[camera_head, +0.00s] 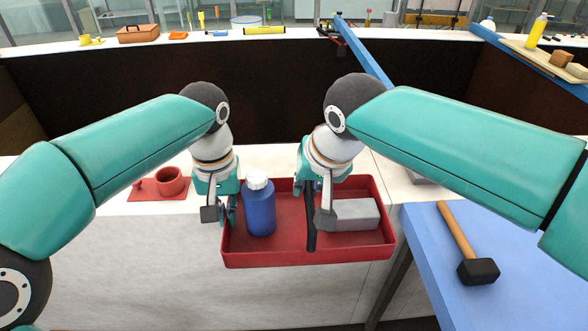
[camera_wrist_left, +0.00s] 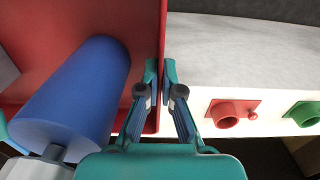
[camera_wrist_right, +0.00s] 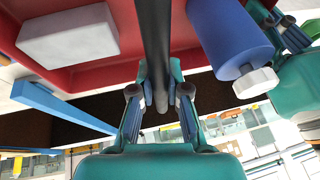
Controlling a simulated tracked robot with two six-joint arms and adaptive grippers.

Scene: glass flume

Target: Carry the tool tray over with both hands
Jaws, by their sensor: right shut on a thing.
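The red tool tray (camera_head: 290,259) is in front of me, reaching out past the counter's front edge; I cannot tell whether it touches the counter. A blue bottle with a white cap (camera_head: 260,208) stands in its left part. A grey block (camera_head: 355,214) lies in its right part. A dark bar (camera_head: 311,228) crosses its middle. My left gripper (camera_head: 228,212) is at the tray's left wall, its fingertips close on either side of the wall in the left wrist view (camera_wrist_left: 160,72). My right gripper (camera_head: 317,215) is shut on the dark bar, seen in the right wrist view (camera_wrist_right: 158,75).
A blue beam (camera_head: 365,55) runs behind my right arm. Benches with small objects stand further back.

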